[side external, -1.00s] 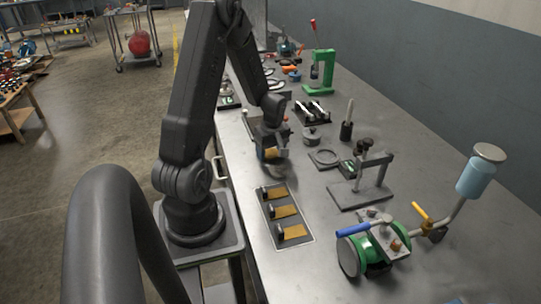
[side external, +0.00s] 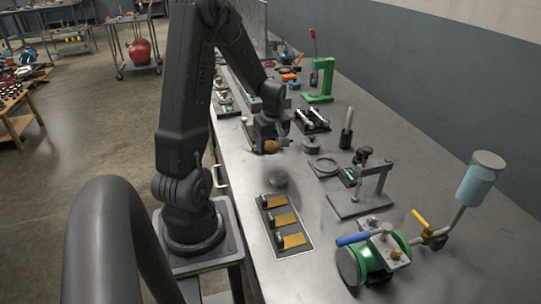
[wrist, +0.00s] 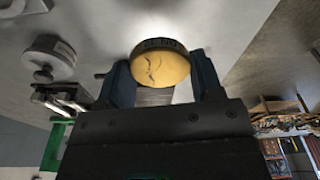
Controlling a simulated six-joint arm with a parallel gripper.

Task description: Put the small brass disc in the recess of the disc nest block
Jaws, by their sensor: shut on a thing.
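My gripper (wrist: 162,82) is shut on the small brass disc (wrist: 160,68), one finger on each side of it. The disc has a yellow face with dark marks and a dark rim with lettering. In the side view my gripper (side external: 265,145) is above the bench, with the disc (side external: 271,147) at its lower end.
A tray (side external: 294,254) with several brass-coloured pieces lies in front. A green press (side external: 320,88) is behind. A green valve assembly (side external: 376,260) is front right.

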